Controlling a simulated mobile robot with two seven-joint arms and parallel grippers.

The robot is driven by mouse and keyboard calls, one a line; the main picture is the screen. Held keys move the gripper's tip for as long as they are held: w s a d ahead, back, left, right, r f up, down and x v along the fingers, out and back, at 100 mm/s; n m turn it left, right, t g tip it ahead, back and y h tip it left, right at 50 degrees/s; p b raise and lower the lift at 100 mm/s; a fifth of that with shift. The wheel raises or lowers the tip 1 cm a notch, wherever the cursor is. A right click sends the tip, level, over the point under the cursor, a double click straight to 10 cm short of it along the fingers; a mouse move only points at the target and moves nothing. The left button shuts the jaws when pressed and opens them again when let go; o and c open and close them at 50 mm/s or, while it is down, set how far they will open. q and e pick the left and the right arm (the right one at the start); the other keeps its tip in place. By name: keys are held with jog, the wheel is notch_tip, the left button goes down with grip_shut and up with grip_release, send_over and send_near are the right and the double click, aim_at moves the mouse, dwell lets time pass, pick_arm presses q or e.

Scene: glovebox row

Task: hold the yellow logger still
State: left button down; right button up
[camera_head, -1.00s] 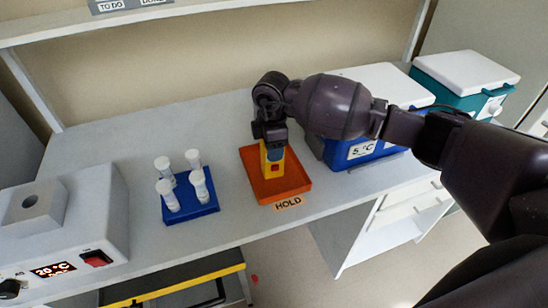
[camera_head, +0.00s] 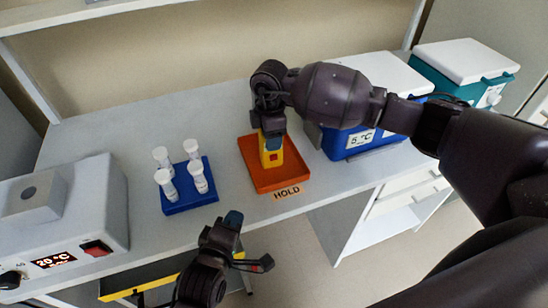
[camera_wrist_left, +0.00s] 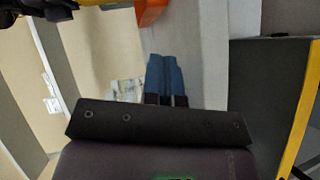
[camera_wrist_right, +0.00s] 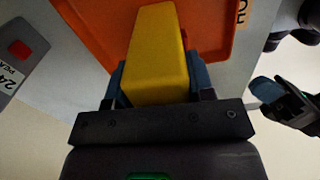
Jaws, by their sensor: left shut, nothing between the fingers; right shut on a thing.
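The yellow logger (camera_head: 271,158) stands upright in the orange tray (camera_head: 285,184) marked HOLD. It has a small red patch on its front. My right gripper (camera_head: 272,138) comes down from above and is shut on the logger. In the right wrist view the yellow logger (camera_wrist_right: 160,50) sits between the blue fingers. My left gripper (camera_head: 233,220) is low in front of the bench edge, below the tray. In the left wrist view its blue fingertips (camera_wrist_left: 164,75) are together with nothing between them. The orange tray's corner (camera_wrist_left: 150,12) shows at the top there.
A blue rack (camera_head: 190,201) with several white-capped tubes stands left of the tray. A grey heater (camera_head: 75,215) reading 20 °C is at the far left. A blue cooler (camera_head: 350,140) marked 5 °C and a teal cooler (camera_head: 460,80) are at the right.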

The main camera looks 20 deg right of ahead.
aim_at(274, 157)
pick_arm(q)
jog(key=d+n+h, duration=0.1)
jog(key=d, duration=0.3)
jog(key=d+r+n+g+h, duration=0.1)
jog(key=d+n, duration=0.1)
jog(key=d, duration=0.2)
jog(key=d+n+g, duration=0.1)
jog(key=d+n, duration=0.1)
jog(key=d, duration=0.2)
jog(key=shift+w+d+r+h, duration=0.15)
jog(key=shift+w+r+h, duration=0.2)
jog(key=shift+w+h, duration=0.05)
jog(key=shift+d+r+n, duration=0.1)
jog(key=shift+d+n, duration=0.2)
jog(key=shift+d, duration=0.25)
jog(key=shift+w+d, duration=0.2)
jog(key=shift+w, duration=4.15)
jog(key=shift+w, duration=0.15)
jog(key=shift+w, duration=0.2)
